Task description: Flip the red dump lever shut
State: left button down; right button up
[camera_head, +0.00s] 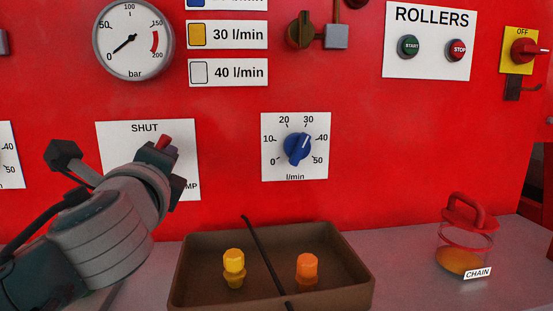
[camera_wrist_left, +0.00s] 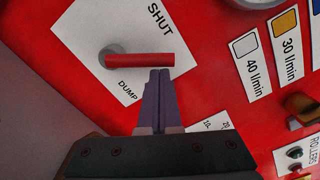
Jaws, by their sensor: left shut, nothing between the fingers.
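The red dump lever (camera_wrist_left: 140,60) sits on a white plate (camera_wrist_left: 83,40) marked SHUT and DUMP on the red wall. In the left wrist view it runs from a grey pivot at left and points between the two words. In the head view only the red end of the lever (camera_head: 164,141) shows above my left gripper (camera_head: 162,153), which hides much of the plate (camera_head: 112,140). My left gripper (camera_wrist_left: 161,72) is shut and empty, its tips right beside the lever's free end on the DUMP side. I cannot tell if they touch. My right gripper is not in view.
A blue flow knob (camera_head: 297,147) is right of the plate, and a pressure gauge (camera_head: 134,40) is above it. A brown tray (camera_head: 205,240) with yellow and orange pieces and a dark rod stands on the grey ledge. A CHAIN jar (camera_head: 465,240) stands at right.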

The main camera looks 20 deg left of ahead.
pick_arm(q)
jog(key=shift+s+a+r+n+p, duration=0.2)
jog(key=shift+s+a+r+n, duration=0.2)
jog(key=shift+n, duration=0.65)
jog(key=shift+s+a+r+n+p, duration=0.2)
jog(key=shift+a+n, duration=0.3)
jog(key=shift+n, duration=0.6)
jog(key=shift+s+a+r+n+p, duration=0.2)
jog(key=shift+a+r+n, duration=0.25)
jog(key=shift+n, duration=0.6)
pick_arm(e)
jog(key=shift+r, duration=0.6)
pick_arm(q)
jog(key=shift+s, duration=0.15)
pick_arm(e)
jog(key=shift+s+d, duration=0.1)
